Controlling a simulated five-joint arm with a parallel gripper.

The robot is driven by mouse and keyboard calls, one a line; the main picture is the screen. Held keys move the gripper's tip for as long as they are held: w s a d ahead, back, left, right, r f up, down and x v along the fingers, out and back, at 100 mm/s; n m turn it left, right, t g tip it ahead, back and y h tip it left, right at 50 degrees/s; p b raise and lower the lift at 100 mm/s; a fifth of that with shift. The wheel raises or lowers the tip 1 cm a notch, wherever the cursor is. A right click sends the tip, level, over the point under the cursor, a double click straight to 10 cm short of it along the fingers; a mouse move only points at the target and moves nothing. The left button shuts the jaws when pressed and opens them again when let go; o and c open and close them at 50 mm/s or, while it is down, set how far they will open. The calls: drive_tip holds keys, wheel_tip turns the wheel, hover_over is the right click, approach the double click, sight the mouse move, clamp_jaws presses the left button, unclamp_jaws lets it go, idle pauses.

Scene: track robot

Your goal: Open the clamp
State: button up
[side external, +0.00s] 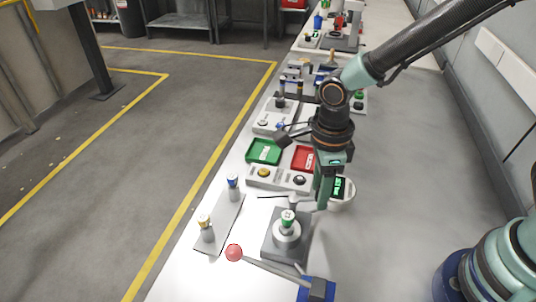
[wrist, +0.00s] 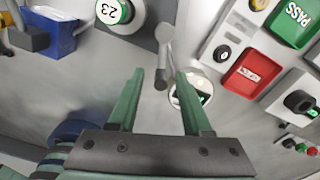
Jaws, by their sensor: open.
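A grey fixture (side external: 268,248) stands on the white bench and holds a round part with a green top (side external: 287,216). In the wrist view this part is marked 23 (wrist: 113,11). A grey lever, which looks like the clamp's handle (wrist: 164,45), stands beside it with a dark end. My gripper (wrist: 160,76) is open. The dark end shows between its two green fingertips in the picture; I cannot tell whether they touch. In the side view my gripper (side external: 321,200) points down just right of the fixture, and the clamp is partly hidden.
A round gauge (side external: 343,194) sits close behind my gripper. A red-ball lever (side external: 234,253) reaches out from a blue block (side external: 318,289) in front. A green PASS tray (side external: 264,151) and a red tray (side external: 303,158) lie farther back. A plate with two bottles (side external: 222,222) is left.

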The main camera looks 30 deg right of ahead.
wheel_tip(320, 180, up, 12)
idle(0.4)
